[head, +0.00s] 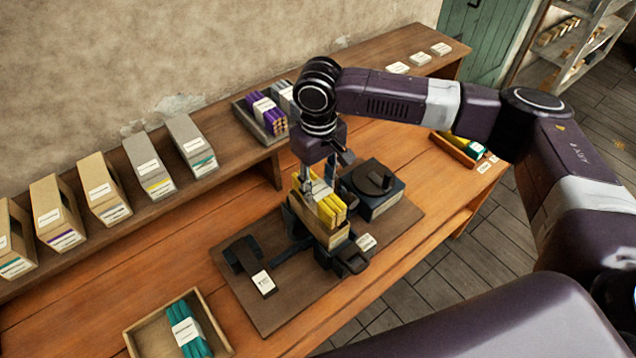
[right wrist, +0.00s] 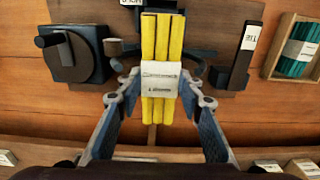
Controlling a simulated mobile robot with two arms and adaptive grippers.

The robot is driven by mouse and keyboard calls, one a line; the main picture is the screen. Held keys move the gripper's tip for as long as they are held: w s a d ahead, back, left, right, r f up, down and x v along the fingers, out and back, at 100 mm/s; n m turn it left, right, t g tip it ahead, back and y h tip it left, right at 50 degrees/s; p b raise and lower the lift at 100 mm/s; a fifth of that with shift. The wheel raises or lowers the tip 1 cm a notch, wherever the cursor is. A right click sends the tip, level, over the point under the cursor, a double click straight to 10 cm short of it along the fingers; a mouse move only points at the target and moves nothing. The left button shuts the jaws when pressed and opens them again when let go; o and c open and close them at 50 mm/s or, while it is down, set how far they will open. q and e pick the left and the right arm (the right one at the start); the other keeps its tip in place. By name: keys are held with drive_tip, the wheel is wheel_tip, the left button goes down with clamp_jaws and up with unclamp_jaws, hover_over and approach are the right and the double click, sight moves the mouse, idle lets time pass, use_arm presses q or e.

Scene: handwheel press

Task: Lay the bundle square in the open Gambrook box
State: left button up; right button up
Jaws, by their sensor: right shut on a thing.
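The bundle is a set of yellow sticks (head: 331,211) with a white paper band, seen in the head view under my right gripper. In the right wrist view the bundle (right wrist: 162,40) runs up and down the picture between both fingers. My right gripper (right wrist: 160,84) is shut on it around the band. A tan open box (head: 325,236) stands in the dark press fixture directly below the bundle. I cannot tell how far the bundle is inside the box or whether it touches it. The box's name cannot be read. My left gripper is not in view.
The press board (head: 262,312) carries a dark handwheel block (head: 373,181) and a dark labelled piece (head: 247,257). A tray (head: 140,340) with a teal bundle is at the front left. Several labelled boxes and a grey tray (head: 250,120) with purple sticks line the back shelf.

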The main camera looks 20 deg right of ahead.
drive_tip(key=shift+w+f+b, duration=0.25)
drive_tip(key=shift+f+b, duration=0.55)
drive_tip(key=shift+f, duration=0.25)
wheel_tip(320, 180, down, 2)
drive_tip(key=shift+f+b, duration=0.1)
drive_tip(key=shift+b, duration=1.15)
wheel_tip(320, 180, down, 2)
drive_tip(key=b, duration=0.3)
drive_tip(key=shift+f, duration=0.9)
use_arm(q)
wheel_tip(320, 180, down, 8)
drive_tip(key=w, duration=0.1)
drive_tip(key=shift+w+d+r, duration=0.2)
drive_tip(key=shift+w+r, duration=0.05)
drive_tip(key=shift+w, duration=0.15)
use_arm(e)
drive_tip(key=shift+f, duration=0.15)
use_arm(q)
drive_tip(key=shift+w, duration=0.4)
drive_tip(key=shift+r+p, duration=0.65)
drive_tip(key=shift+p, duration=0.1)
use_arm(e)
drive_tip(key=shift+f, duration=0.1)
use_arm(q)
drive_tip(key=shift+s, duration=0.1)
